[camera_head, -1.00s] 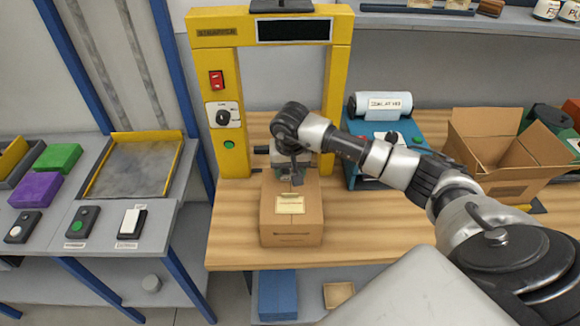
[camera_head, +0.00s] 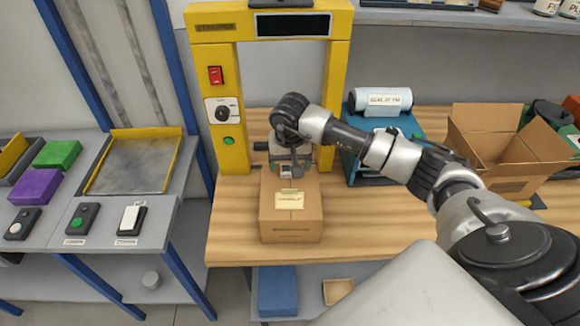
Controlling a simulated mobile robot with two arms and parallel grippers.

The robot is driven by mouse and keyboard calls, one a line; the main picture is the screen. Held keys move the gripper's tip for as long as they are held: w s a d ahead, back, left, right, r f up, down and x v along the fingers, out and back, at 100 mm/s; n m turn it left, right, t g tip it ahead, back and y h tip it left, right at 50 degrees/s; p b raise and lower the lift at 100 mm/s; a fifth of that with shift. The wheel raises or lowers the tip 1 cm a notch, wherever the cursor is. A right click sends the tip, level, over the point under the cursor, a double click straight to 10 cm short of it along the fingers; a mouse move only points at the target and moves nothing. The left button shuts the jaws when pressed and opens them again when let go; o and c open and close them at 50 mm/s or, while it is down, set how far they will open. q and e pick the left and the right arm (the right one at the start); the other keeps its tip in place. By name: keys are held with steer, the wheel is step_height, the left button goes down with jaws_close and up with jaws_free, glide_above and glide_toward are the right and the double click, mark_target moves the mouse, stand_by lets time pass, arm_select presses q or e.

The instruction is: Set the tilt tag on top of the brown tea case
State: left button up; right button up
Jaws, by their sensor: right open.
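A small pale square with a dark mark, which looks like the tilt tag (camera_head: 286,173), shows at the fingertips, seemingly on the case top. The gripper partly covers it, so contact with a finger is unclear. My left gripper is out of view.
The yellow strapper arch (camera_head: 228,110) stands close behind the case. An open carton (camera_head: 497,165) and a blue unit with a white roll (camera_head: 381,101) stand to the right. A side bench at left holds a grey tray (camera_head: 130,165), green and purple blocks and small devices.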

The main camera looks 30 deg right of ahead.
step_height(320, 180, up, 10)
steer(key=s+b, duration=0.1)
steer(key=b, duration=0.2)
steer(key=shift+a+r, duration=0.15)
steer(key=shift+a, duration=0.15)
stand_by(1.4)
